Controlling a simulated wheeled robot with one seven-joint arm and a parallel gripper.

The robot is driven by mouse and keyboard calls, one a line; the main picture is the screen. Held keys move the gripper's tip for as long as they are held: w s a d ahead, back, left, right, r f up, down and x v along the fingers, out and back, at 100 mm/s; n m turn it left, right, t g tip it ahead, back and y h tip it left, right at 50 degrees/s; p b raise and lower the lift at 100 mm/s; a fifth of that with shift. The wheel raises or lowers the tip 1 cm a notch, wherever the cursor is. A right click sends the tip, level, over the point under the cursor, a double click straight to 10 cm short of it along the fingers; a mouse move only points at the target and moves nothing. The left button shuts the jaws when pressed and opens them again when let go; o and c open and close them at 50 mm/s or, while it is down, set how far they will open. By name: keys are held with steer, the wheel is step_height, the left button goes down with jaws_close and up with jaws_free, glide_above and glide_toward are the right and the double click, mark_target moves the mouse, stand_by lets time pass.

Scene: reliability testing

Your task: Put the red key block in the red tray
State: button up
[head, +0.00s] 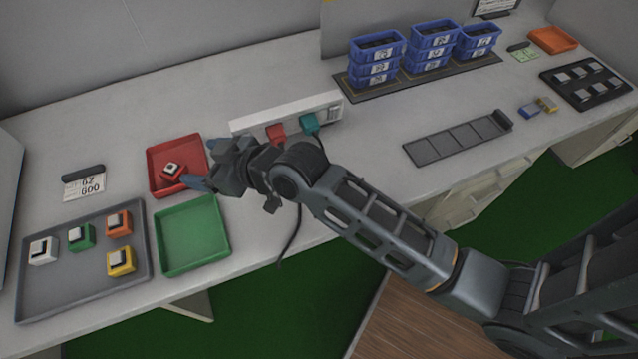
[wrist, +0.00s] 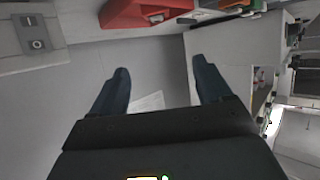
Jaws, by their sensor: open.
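The red key block (head: 172,171), with a black-and-white top, sits inside the red tray (head: 158,153), apparently tilted or turned. My gripper (head: 195,172) is at the tray's right side in the head view and hides part of its right edge. In the wrist view my gripper (wrist: 160,70) has its two dark blue fingers apart with nothing between them. The red tray (wrist: 130,14) shows at the top of that view, beyond the fingertips, with a pale patch at its edge that may be the key block.
A green tray (head: 192,236) is empty beside the red one. A grey tray (head: 85,285) holds white, green, orange and yellow key blocks. A white panel (head: 250,118) with red and teal parts stands behind my arm. Blue bins (head: 372,60) stand farther back.

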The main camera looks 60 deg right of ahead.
steer(key=shift+h, duration=0.4)
steer(key=s, duration=0.2)
steer(key=s+f, duration=0.1)
steer(key=s, duration=0.1)
steer(key=s+d+f, duration=0.1)
steer(key=s, duration=0.2)
steer(key=shift+s+d, duration=0.1)
steer(key=s+r, duration=0.4)
steer(key=s, duration=0.5)
steer(key=s+r+m+t+h, duration=0.1)
steer(key=s+r, duration=0.2)
steer(key=s, duration=0.7)
steer(key=s+r, duration=0.4)
steer(key=s, duration=0.6)
steer(key=shift+a+r+m, duration=0.35)
steer(key=shift+a+m, duration=0.05)
steer(key=shift+a, duration=0.05)
steer(key=shift+s, duration=0.1)
